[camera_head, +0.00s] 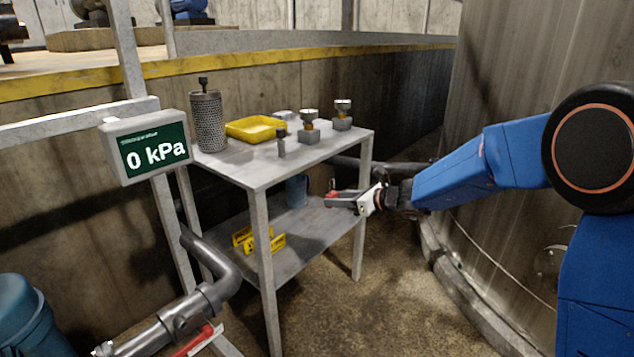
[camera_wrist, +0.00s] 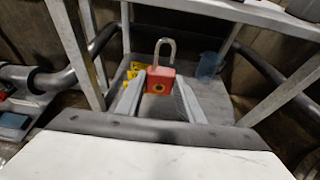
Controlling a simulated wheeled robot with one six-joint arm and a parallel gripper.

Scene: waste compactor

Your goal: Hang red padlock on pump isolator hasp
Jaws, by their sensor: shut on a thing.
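My gripper (camera_head: 345,200) is shut on the red padlock (camera_wrist: 160,81). In the wrist view the padlock sits between the two fingers, its grey shackle pointing up and its keyhole face towards the camera. In the head view only a small red part of the padlock (camera_head: 331,196) shows at the fingertips. My gripper is beside the table's right front leg, below the level of its top. I cannot make out the pump isolator hasp in either view.
A metal table (camera_head: 262,168) carries a mesh cylinder (camera_head: 208,122), a yellow tray (camera_head: 254,129) and several small fittings. Yellow signs (camera_head: 262,241) and a blue cup (camera_head: 297,191) are on its lower shelf. A display (camera_head: 150,148) reads 0 kPa. A large tank (camera_head: 515,75) stands right.

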